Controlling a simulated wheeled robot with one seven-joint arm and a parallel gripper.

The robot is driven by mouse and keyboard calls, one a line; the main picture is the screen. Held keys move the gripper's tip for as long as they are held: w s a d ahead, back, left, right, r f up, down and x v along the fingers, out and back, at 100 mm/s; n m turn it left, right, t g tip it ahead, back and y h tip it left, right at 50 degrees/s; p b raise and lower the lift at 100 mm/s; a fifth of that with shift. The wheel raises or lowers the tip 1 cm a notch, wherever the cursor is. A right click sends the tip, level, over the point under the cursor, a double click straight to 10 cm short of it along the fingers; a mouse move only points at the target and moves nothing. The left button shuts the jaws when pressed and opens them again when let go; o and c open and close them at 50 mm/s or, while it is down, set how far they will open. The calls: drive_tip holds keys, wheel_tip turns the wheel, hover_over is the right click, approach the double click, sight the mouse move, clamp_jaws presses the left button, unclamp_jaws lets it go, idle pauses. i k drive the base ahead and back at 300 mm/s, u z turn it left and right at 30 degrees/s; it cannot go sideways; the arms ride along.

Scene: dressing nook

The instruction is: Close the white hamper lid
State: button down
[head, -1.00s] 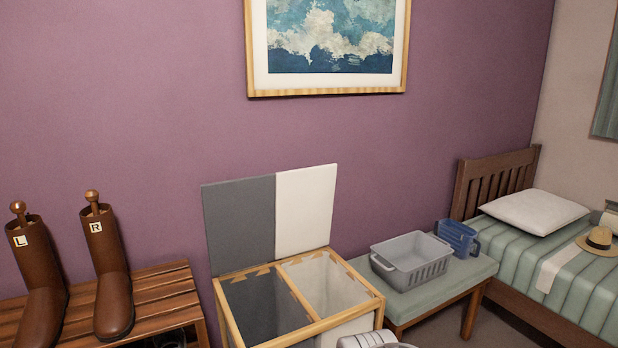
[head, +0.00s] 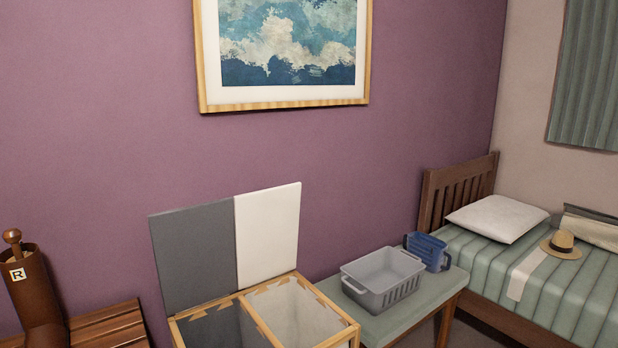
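The white hamper lid (head: 268,232) stands upright and open, leaning back near the purple wall. A dark grey lid (head: 193,260) stands open beside it on the left, their edges close together. Below them is the wooden-framed hamper (head: 254,324) with two compartments, grey-lined on the left and white-lined on the right. Its lower part is cut off by the picture's bottom edge. My gripper is not in view.
A grey basket (head: 383,279) and a blue container (head: 427,251) sit on a green-topped bench (head: 420,306) right of the hamper. A bed (head: 490,262) is farther right. A brown boot (head: 38,300) and wooden rack (head: 108,328) are at left.

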sight(267, 221)
drive_tip(key=z, duration=0.15)
drive_tip(key=i, duration=0.85)
drive_tip(key=u, duration=0.3)
